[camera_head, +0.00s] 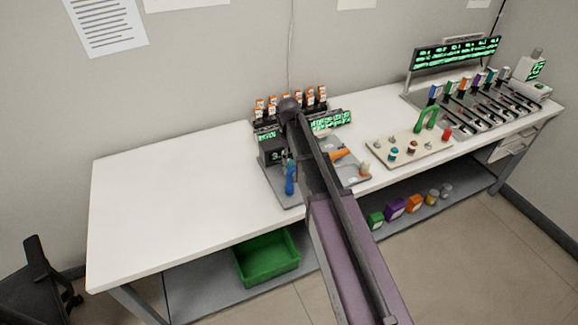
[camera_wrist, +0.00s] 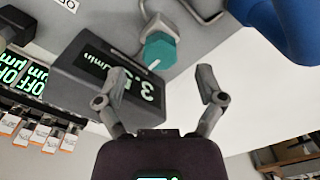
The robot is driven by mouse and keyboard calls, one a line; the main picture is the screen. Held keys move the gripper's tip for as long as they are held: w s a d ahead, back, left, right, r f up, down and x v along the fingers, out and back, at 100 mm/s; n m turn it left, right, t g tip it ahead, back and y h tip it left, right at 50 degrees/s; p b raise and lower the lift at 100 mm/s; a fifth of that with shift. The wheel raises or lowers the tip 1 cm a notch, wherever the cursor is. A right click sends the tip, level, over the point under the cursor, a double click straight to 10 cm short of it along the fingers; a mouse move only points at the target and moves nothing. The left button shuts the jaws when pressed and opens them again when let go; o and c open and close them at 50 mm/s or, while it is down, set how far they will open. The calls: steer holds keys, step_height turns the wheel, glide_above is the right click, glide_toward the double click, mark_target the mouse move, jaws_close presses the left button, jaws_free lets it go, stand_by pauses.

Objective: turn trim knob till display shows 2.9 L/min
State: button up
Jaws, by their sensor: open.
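The trim knob (camera_wrist: 158,50) is a teal knob with a white pointer mark, seen at the top middle of the wrist view. The dark display box (camera_wrist: 80,62) stands beside it, its green digits upside down in this view. They read 3-point-something L/min; the left finger partly covers the last digit. The display also shows in the head view (camera_head: 274,155). My gripper (camera_wrist: 161,72) is open and empty, its fingertips apart on either side, just short of the knob in the picture.
A blue handle (camera_wrist: 290,25) stands close to the knob, also in the head view (camera_head: 290,178). Orange-and-white capped items (camera_head: 290,100) stand in rows behind. A beige board (camera_head: 410,148) with several knobs lies to the right. The white bench (camera_head: 170,200) is clear at left.

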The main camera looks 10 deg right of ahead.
mark_target(289, 161)
steer(key=shift+f+b, duration=1.25)
steer(key=shift+f, duration=0.25)
steer(key=c, duration=1.2)
